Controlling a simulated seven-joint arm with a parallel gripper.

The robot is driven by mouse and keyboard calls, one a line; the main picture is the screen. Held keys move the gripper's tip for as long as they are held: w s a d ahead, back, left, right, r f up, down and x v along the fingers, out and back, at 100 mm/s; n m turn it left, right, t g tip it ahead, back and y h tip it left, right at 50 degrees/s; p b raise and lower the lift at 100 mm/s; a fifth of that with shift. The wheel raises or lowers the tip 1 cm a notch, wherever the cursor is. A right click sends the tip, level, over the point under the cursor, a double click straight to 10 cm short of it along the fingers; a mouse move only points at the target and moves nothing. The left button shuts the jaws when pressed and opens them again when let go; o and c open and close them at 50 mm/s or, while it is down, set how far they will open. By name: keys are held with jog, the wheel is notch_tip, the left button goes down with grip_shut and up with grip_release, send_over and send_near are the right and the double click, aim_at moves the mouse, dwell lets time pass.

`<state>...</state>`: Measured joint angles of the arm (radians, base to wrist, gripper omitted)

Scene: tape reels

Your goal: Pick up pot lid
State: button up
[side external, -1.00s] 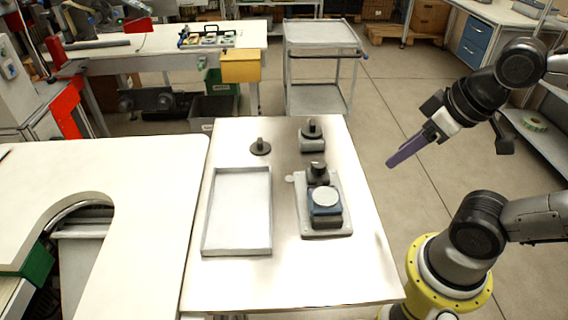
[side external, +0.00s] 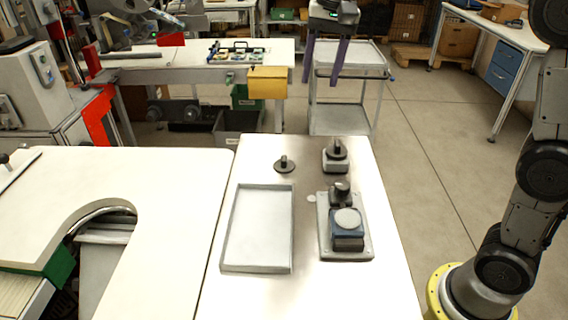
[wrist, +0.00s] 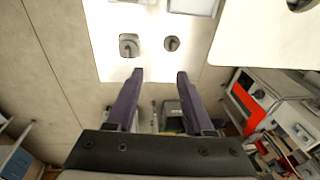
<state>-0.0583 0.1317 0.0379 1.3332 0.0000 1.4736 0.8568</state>
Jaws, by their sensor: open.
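A round dark lid with an upright knob (side external: 284,165) lies flat on the steel table near its back edge. It also shows in the wrist view (wrist: 171,43). To its right, a similar dark knobbed piece (side external: 336,150) sits on a small grey square block; the wrist view shows it at upper centre-left (wrist: 129,45). My gripper (side external: 324,75) is open and empty, its two purple fingers pointing down, high up around the table's back edge. In the wrist view, the gripper (wrist: 160,75) has both items ahead of its fingertips, touching neither.
A shallow grey tray (side external: 226,238) lies at the table's left. A grey plate (side external: 364,252) carrying a blue-and-black device and a dark knob stands to its right. A white curved bench (side external: 190,215) adjoins on the left. A wheeled cart (side external: 318,118) stands behind.

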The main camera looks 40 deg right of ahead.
jog(key=w+a+f+g, duration=0.1)
jog(key=w+a+f, duration=0.1)
jog(key=w+f, duration=0.45)
jog(key=g, duration=0.1)
send_over(284, 158)
notch_tip(284, 158, down, 10)
jog(key=shift+s+f, duration=0.1)
jog(key=shift+s, duration=0.05)
jog(key=shift+w+f, duration=0.2)
jog(key=shift+f, duration=2.8)
grip_shut()
